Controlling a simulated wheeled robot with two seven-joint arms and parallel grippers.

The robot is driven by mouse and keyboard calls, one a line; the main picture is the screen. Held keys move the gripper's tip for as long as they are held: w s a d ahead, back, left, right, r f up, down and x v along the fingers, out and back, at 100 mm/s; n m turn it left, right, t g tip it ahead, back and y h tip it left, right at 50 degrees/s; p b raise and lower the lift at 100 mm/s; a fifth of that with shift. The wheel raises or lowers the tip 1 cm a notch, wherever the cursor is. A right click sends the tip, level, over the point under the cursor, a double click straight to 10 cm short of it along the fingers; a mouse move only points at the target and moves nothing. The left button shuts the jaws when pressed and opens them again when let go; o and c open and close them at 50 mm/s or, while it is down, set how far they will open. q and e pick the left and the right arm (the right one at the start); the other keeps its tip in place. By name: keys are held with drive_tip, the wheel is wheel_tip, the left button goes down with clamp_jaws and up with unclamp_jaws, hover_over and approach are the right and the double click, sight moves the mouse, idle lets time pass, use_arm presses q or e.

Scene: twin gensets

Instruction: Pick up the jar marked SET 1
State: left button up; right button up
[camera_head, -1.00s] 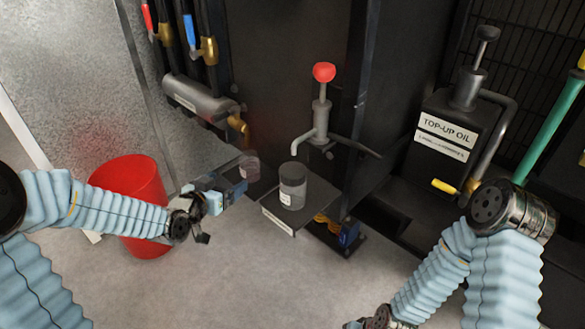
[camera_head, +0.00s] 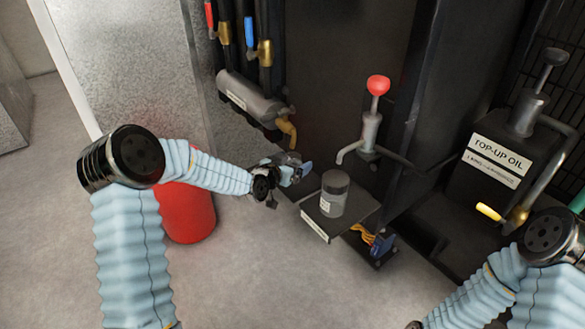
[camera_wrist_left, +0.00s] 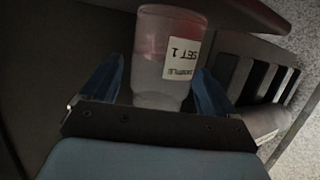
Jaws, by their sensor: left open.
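The jar marked SET 1 (camera_wrist_left: 168,65) shows in the left wrist view, clear with a reddish upper part in the picture and a white label that reads upside down. My left gripper (camera_wrist_left: 160,75) is open, with one blue finger on each side of the jar; I cannot tell whether either touches it. In the head view my left gripper (camera_head: 297,170) is below the brass spout and largely hides this jar. My right gripper is out of view; only part of the right arm shows at the lower right.
A red bin (camera_head: 188,212) stands behind my left arm. The TOP-UP OIL tank (camera_head: 497,155) is at the right. Open floor lies in front.

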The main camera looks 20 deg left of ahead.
use_arm(q)
drive_tip(key=shift+w, duration=0.1)
drive_tip(key=shift+c, duration=0.3)
drive_tip(key=c, duration=1.2)
drive_tip(key=shift+o, duration=0.2)
drive_tip(key=shift+r, duration=0.1)
drive_tip(key=shift+r, duration=0.7)
drive_tip(key=s+a+b, duration=0.1)
drive_tip(key=s+a, duration=0.1)
drive_tip(key=s, duration=0.6)
drive_tip(key=s+a+b, duration=0.1)
drive_tip(key=s+a, duration=0.1)
drive_tip(key=s, duration=0.7)
drive_tip(key=shift+s+a+b, duration=0.15)
drive_tip(key=shift+a+b, duration=0.2)
drive_tip(key=shift+b, duration=0.05)
drive_tip(key=shift+f, duration=0.1)
